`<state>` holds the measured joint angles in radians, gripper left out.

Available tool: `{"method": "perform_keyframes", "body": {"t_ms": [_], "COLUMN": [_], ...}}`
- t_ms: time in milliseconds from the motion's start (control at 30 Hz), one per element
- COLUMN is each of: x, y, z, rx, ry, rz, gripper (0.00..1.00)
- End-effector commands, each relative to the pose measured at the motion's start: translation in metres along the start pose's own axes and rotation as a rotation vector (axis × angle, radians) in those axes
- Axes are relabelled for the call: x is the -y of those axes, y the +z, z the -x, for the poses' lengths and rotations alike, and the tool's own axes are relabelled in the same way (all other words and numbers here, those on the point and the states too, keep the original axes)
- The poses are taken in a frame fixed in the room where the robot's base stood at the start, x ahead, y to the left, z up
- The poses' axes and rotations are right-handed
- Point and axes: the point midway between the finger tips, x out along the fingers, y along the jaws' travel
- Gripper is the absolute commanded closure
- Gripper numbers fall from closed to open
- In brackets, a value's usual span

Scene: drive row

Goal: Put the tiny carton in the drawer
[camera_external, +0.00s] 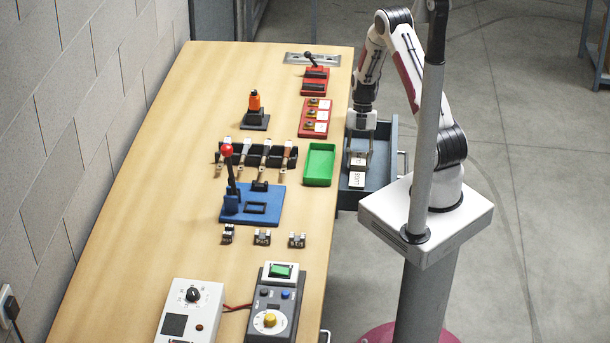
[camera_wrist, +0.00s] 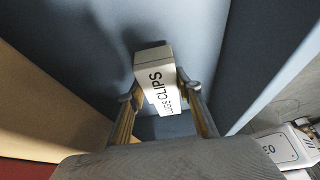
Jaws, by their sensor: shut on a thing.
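The tiny carton (camera_external: 356,179) is a small white box with dark lettering. In the wrist view the carton (camera_wrist: 155,80) shows the word CLIPS and sits between the two fingers. My gripper (camera_external: 359,158) is shut on it and points down into the open drawer (camera_external: 379,170). The wrist view shows my gripper (camera_wrist: 160,100) with the drawer's blue-grey inside (camera_wrist: 205,35) around the carton. The carton is within the drawer's outline; I cannot tell whether it touches the drawer floor.
The drawer is pulled out from the right side of the wooden bench (camera_external: 150,215). A green tray (camera_external: 319,164) lies on the bench beside it.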

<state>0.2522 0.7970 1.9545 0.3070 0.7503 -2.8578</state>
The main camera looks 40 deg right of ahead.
Motion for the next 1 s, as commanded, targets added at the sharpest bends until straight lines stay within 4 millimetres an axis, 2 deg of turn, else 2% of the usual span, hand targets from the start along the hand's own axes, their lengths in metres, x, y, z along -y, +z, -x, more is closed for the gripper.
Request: {"method": "perform_keyframes", "body": {"t_ms": [200,667,700,1000], "x": [0.0,0.0,0.0,0.0], "y": [0.005,0.006,0.006,0.006], "z": [-0.012,-0.015,-0.015,-0.015], "rx": [0.0,0.0,0.001,0.0], "ry": [0.0,0.0,0.0,0.0], "rz": [0.001,0.0,0.0,0.0], "gripper": [0.95,0.95,0.59,0.59]}}
